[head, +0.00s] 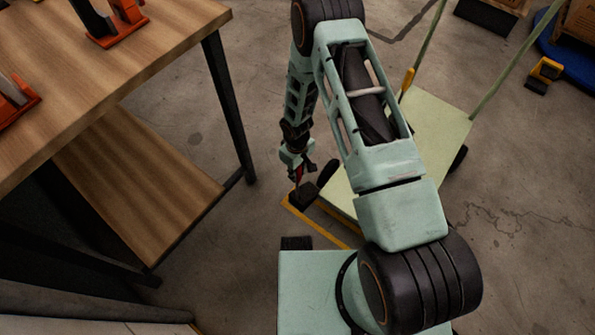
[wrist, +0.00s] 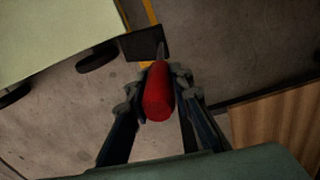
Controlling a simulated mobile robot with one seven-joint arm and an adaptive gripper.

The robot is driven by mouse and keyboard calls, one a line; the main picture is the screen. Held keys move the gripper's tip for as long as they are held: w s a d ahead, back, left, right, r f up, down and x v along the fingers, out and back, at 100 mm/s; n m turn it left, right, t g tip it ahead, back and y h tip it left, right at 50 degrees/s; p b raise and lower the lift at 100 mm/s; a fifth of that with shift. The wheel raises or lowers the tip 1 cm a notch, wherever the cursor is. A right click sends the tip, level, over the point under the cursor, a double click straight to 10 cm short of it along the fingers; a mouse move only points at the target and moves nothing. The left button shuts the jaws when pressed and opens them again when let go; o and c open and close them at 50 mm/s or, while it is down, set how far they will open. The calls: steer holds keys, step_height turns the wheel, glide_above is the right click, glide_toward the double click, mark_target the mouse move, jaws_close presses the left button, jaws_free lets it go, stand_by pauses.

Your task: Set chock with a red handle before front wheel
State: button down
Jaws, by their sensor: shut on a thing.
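My gripper (wrist: 158,85) is shut on the red handle (wrist: 158,98) of the chock. The chock's dark block (wrist: 148,43) shows beyond the handle in the wrist view. In the head view the chock (head: 303,197) is low, by the yellow floor line, and close to a dark wheel (head: 327,172) at the near left corner of the pale green cart (head: 432,122). I cannot tell whether the block touches the floor or the wheel. In the wrist view a cart wheel (wrist: 97,57) is left of the block, with a gap between them.
A wooden workbench (head: 110,75) with a lower shelf (head: 140,195) stands at the left, its black leg (head: 228,108) near my arm. Orange-red tools lie on its top. A yellow-and-black object (head: 543,74) lies on the floor at the upper right. Bare floor lies right of the cart.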

mark_target(297, 189)
steer(key=shift+a, duration=0.1)
step_height(297, 189, down, 14)
steer(key=b, duration=1.2)
steer(key=shift+r, duration=0.25)
steer(key=shift+w+d+r, duration=0.1)
steer(key=shift+w+d, duration=0.15)
steer(key=shift+w, duration=0.05)
steer(key=shift+w+d+b, duration=0.65)
steer(key=shift+w+d, duration=0.3)
steer(key=shift+w, duration=0.25)
steer(key=shift+w+d+b, duration=0.6)
steer(key=shift+w+d, duration=0.3)
steer(key=shift+w, duration=0.25)
steer(key=c, duration=1.7)
jaws_free()
steer(key=shift+o, duration=0.4)
steer(key=shift+s, duration=0.15)
